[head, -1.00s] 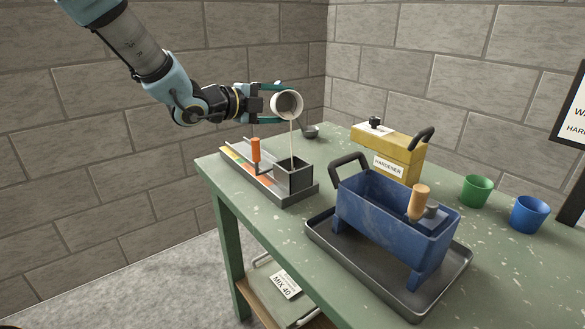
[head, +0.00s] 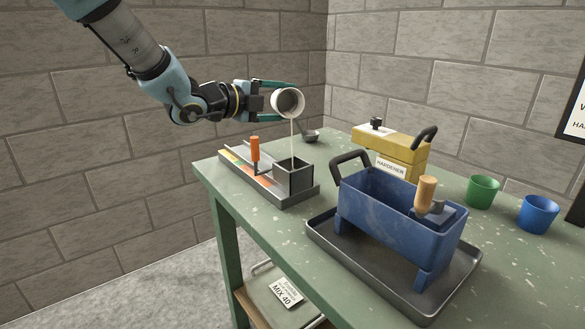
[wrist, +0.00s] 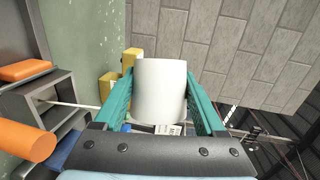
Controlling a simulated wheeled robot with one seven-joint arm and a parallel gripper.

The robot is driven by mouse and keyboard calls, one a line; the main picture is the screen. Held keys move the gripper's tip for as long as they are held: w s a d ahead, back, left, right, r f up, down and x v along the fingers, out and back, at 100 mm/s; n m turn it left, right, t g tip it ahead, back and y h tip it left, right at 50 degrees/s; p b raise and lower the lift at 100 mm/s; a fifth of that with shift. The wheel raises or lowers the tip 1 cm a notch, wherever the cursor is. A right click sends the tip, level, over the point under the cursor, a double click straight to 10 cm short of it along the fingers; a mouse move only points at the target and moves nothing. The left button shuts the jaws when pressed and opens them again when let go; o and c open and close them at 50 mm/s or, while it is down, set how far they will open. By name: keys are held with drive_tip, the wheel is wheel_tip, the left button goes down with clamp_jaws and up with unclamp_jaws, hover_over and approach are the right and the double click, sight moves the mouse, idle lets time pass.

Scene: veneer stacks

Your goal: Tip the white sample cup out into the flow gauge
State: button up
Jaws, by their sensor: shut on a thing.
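The white sample cup (head: 289,102) is tilted with its mouth toward the head camera and down. My gripper (head: 270,98) is shut on it, one finger on each side, and holds it above the flow gauge (head: 306,187). In the wrist view the cup (wrist: 160,92) sits between the two teal fingers of my gripper (wrist: 158,95). A thin pale stream runs from the cup's lip down into the gauge's square box. The gauge also has an orange-handled part and a coloured scale strip. The gauge box shows in the wrist view (wrist: 62,88). The liquid level inside the box is hidden.
A blue trough (head: 395,225) with a wooden-handled tap stands in a dark tray (head: 335,252) to the right. A yellow hardener can (head: 400,148), a green cup (head: 482,192), a blue cup (head: 538,214) and a ladle (head: 311,136) are on the green table (head: 270,232).

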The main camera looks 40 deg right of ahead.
drive_tip(key=shift+s+r+m+b, duration=0.1)
drive_tip(key=shift+m+b, duration=0.3)
drive_tip(key=shift+b, duration=1.05)
drive_tip(key=r+p, duration=0.1)
drive_tip(key=p, duration=0.2)
drive_tip(key=shift+n, duration=0.3)
drive_tip(key=p, duration=0.2)
drive_tip(key=w+n+p, duration=0.1)
drive_tip(key=p, duration=0.2)
drive_tip(key=shift+d+f+y+p, duration=0.15)
drive_tip(key=shift+f+y+p, duration=0.15)
drive_tip(key=shift+p, duration=0.05)
drive_tip(key=shift+w+d+f+n+g+p, duration=0.1)
drive_tip(key=shift+w+f+n+g+p, duration=0.2)
drive_tip(key=shift+p, duration=0.35)
drive_tip(key=shift+f, duration=0.35)
drive_tip(key=shift+w+d+n+p, duration=0.15)
drive_tip(key=shift+n+p, duration=0.15)
drive_tip(key=shift+p, duration=0.4)
